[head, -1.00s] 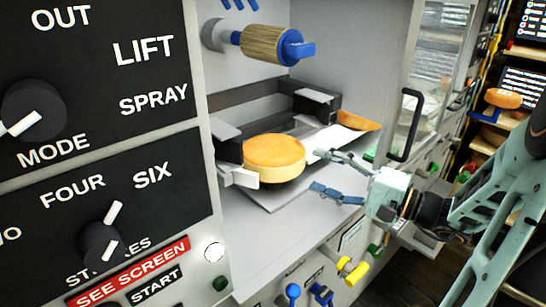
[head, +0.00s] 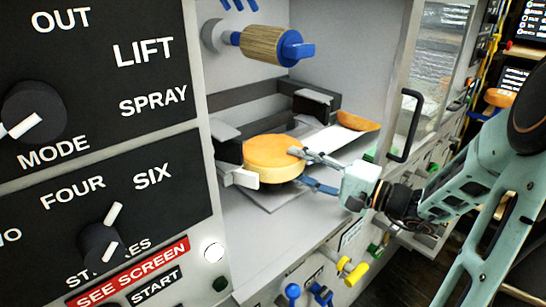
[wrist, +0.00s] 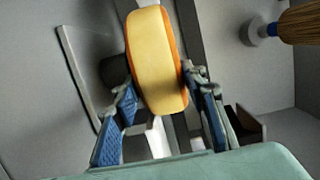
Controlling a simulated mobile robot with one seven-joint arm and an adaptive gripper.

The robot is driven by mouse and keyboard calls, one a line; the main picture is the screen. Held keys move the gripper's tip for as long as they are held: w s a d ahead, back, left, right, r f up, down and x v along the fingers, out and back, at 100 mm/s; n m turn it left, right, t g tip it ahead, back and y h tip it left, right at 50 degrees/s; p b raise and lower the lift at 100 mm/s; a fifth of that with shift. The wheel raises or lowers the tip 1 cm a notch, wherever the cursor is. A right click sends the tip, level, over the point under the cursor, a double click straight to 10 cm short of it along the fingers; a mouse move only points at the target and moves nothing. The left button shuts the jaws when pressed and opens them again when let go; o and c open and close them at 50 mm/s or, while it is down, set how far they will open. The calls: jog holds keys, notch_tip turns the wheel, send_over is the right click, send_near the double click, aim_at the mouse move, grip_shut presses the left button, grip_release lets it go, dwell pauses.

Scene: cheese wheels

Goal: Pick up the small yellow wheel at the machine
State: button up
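The small yellow wheel (head: 270,160), with an orange top face and pale yellow side, lies flat in the machine between grey clamp blocks. My gripper (head: 298,166) is at its right edge, with one finger over the top face and the other lower down by the side. In the wrist view the wheel (wrist: 157,62) stands between the two fingers of my gripper (wrist: 158,82). The right fingertip is very close to it or touching; I cannot tell which. The left fingertip is close to its other face. The fingers are spread, and no firm grip shows.
A wooden roller with a blue end (head: 270,45) juts out above the wheel. Another orange piece (head: 358,121) lies behind to the right. A black door handle (head: 406,125) stands right of the bay. Blue and yellow knobs (head: 354,272) are below its front edge.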

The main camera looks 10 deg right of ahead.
grip_shut()
jog(key=shift+r, duration=0.15)
